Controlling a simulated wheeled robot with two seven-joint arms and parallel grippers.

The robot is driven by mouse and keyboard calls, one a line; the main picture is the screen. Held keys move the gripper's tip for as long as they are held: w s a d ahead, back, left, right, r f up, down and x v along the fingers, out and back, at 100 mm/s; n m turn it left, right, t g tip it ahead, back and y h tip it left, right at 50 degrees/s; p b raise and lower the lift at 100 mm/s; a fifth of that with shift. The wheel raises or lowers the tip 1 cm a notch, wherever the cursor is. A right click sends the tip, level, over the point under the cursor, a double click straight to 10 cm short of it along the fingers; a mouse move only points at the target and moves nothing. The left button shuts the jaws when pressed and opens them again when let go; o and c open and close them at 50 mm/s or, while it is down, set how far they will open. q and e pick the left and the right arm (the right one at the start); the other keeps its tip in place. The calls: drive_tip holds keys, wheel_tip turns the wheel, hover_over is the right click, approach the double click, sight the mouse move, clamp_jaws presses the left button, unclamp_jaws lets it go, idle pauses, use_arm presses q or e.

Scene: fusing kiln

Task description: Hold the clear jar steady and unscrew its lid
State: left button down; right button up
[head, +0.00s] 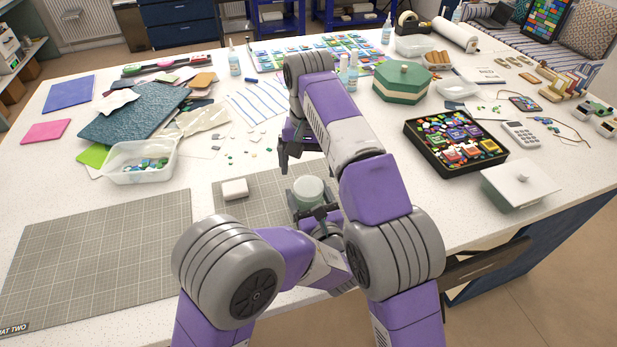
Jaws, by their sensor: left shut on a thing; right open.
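The clear jar (306,203) stands on a small grey gridded mat near the middle front of the table. Its pale green lid (309,188) is on top; most of the jar's body is hidden. My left gripper (318,211) is shut on the jar at its near side, low down, partly hidden by my own arm. My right gripper (286,163) is open and empty, pointing down, behind and to the left of the lid. It looks apart from the lid.
A white block (235,189) lies left of the jar. A clear tub of glass pieces (140,171) stands farther left. A black tray of colourful pieces (413,129) and a white lidded box (511,199) stand right. The large cutting mat (100,250) is bare.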

sight(308, 186)
drive_tip(key=shift+f, duration=2.7)
drive_tip(key=c, duration=1.1)
drive_tip(key=shift+n, duration=1.2)
drive_tip(key=shift+r, duration=0.2)
drive_tip(key=shift+r, duration=0.95)
